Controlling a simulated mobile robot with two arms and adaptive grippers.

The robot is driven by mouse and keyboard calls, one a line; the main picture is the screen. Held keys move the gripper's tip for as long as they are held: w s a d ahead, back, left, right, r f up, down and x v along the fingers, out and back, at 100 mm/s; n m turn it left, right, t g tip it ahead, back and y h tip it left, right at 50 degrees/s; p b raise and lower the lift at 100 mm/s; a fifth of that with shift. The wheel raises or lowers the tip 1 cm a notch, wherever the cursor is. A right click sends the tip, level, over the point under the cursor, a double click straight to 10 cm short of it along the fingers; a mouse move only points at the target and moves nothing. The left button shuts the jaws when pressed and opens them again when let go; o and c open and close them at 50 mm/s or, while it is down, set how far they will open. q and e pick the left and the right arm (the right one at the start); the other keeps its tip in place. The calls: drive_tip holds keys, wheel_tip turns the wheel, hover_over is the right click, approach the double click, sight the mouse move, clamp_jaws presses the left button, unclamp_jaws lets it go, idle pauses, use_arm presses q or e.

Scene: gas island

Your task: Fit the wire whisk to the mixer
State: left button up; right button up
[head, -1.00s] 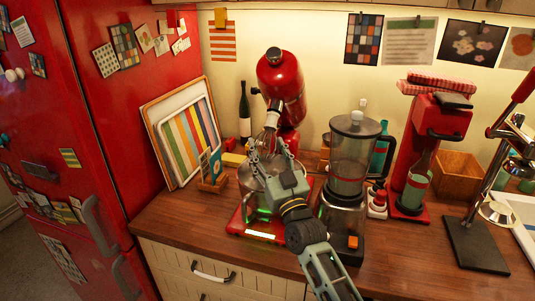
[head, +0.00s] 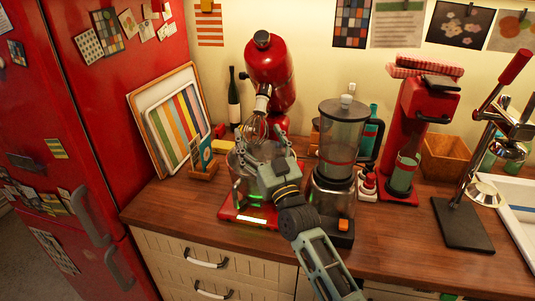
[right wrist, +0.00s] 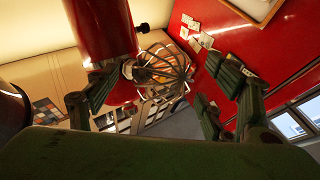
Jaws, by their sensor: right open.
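The red mixer (head: 270,68) stands on the counter with its head tilted up; the head also shows in the right wrist view (right wrist: 100,28). The wire whisk (head: 256,128) hangs at the mixer head's socket and appears attached to it. In the right wrist view the whisk's wire cage (right wrist: 165,68) shows between the fingers, beside the mixer head. My right gripper (head: 268,160) is open and empty, just below the whisk and over the mixer's bowl (head: 240,194); its fingers are spread apart in the right wrist view (right wrist: 160,100). My left gripper is not in view.
A blender (head: 340,140) stands close right of the mixer, beside my right arm. Trays and a striped board (head: 180,130) lean at the left by the red fridge (head: 95,120). A red coffee machine (head: 420,120) and lever press (head: 470,190) stand right. The front counter is mostly clear.

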drive_tip(key=v, duration=1.1)
drive_tip(key=shift+r, duration=0.1)
